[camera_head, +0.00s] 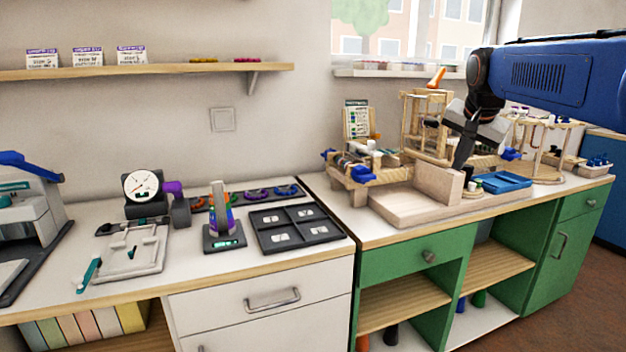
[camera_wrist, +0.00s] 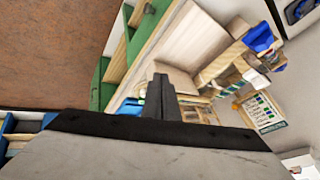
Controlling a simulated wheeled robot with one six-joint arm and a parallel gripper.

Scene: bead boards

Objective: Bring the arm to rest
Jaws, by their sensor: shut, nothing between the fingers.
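My gripper (camera_head: 462,160) hangs from my blue arm at the right in the head view, above the green-fronted bench. Its dark fingers are shut with nothing between them and point down and a little left. In the picture the fingertips overlap the light wooden block (camera_head: 436,186) of the tray on the bench; I cannot tell whether they touch. In the wrist view the shut fingers (camera_wrist: 163,85) show in front of the wooden tray (camera_wrist: 188,40).
A blue tray (camera_head: 502,182) lies right of the fingers. Wooden racks (camera_head: 427,125) stand close behind. A shelf (camera_head: 150,70) hangs on the wall.

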